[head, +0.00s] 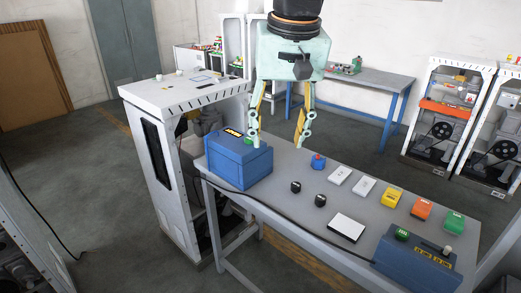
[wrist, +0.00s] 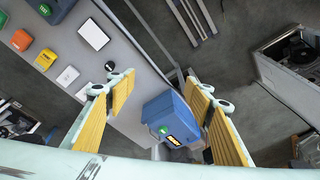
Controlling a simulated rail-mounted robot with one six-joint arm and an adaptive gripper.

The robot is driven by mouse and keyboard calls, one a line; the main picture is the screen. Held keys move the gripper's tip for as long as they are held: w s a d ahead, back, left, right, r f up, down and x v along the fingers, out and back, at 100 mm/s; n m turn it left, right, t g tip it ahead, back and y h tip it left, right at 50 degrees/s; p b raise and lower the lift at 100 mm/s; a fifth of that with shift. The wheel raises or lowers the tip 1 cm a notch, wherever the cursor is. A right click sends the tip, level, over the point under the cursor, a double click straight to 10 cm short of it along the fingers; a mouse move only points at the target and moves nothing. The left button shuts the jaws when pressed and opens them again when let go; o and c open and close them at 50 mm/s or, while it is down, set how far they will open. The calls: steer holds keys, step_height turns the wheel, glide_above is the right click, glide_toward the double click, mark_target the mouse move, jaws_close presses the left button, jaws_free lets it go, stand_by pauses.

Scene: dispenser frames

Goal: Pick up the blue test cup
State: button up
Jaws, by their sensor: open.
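The small blue cup (head: 318,162), with a reddish top, stands on the grey table near its back edge in the head view.
Two white blocks (head: 340,175), a yellow (head: 391,197), an orange (head: 422,209) and a green block (head: 454,222) stand right of the cup. Two black knobs (head: 296,187) and a white plate (head: 346,228) lie nearer. A blue control box (head: 410,262) stands at the right end.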

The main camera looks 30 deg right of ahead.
steer(key=w+d+m+p, duration=0.2)
steer(key=w+d+p, duration=0.1)
steer(key=w+d, duration=0.6)
steer(key=m+g+p, duration=0.3)
steer(key=m+p, duration=0.4)
steer(key=p, duration=0.2)
glide_above(319, 159)
steer(key=w+d, duration=0.1)
step_height(319, 159, down, 20)
steer(key=shift+w+d+f, duration=0.1)
steer(key=shift+f, duration=0.1)
steer(key=shift+f, duration=4.2)
steer(key=shift+f, duration=0.1)
steer(key=shift+f, duration=2.5)
